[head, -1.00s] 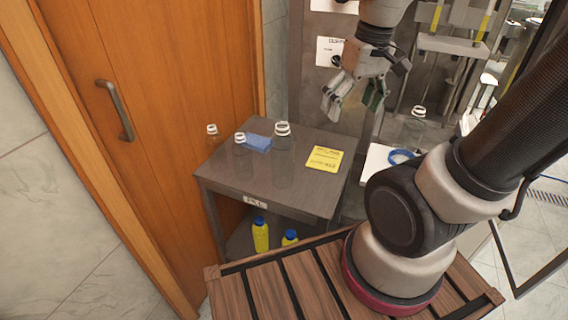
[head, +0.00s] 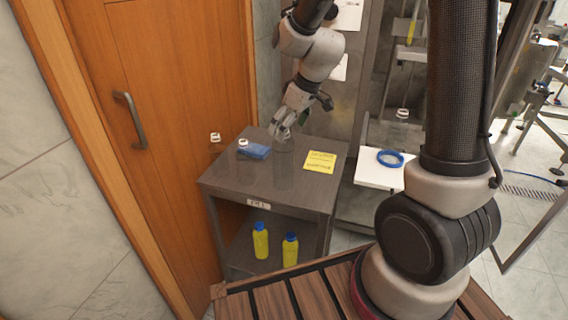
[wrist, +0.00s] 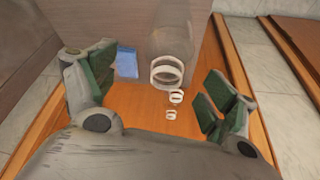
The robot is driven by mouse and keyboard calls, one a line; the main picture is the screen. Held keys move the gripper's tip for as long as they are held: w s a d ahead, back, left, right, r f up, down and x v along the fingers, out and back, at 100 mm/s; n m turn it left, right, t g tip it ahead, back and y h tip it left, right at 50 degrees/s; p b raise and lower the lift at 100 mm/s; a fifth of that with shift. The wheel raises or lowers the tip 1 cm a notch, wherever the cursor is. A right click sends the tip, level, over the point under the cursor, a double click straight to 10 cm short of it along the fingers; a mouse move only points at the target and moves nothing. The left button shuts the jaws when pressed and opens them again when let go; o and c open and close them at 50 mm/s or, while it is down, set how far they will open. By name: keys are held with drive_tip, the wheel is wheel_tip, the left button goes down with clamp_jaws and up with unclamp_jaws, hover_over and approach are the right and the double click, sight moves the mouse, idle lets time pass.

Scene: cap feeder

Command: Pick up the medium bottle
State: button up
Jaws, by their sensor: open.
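Three clear bottles with white neck rings stand on the grey table. Two smaller-looking ones, the left bottle (head: 215,138) and the middle bottle (head: 243,144), are at the table's left. The right bottle (head: 284,162) looks largest; its top is hidden by my gripper (head: 281,132) in the head view. In the wrist view the nearest bottle (wrist: 168,42) lies between the spread green-padded fingers of my gripper (wrist: 160,88), without visible contact. Two smaller neck rings (wrist: 176,96) show beyond it. I cannot tell from size which bottle is the medium one.
A blue block (head: 257,152) lies beside the middle bottle, and a yellow note (head: 319,161) lies right on the table (head: 235,181). Yellow bottles (head: 260,241) stand on the lower shelf. A white plate (head: 372,174) with a blue ring (head: 390,158) is at right. A wooden door (head: 165,110) is close left.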

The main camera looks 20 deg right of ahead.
sight(283, 159)
drive_tip(key=x, duration=0.6)
drive_tip(key=shift+a+f, duration=0.2)
drive_tip(key=shift+a, duration=0.2)
drive_tip(key=c, duration=0.9)
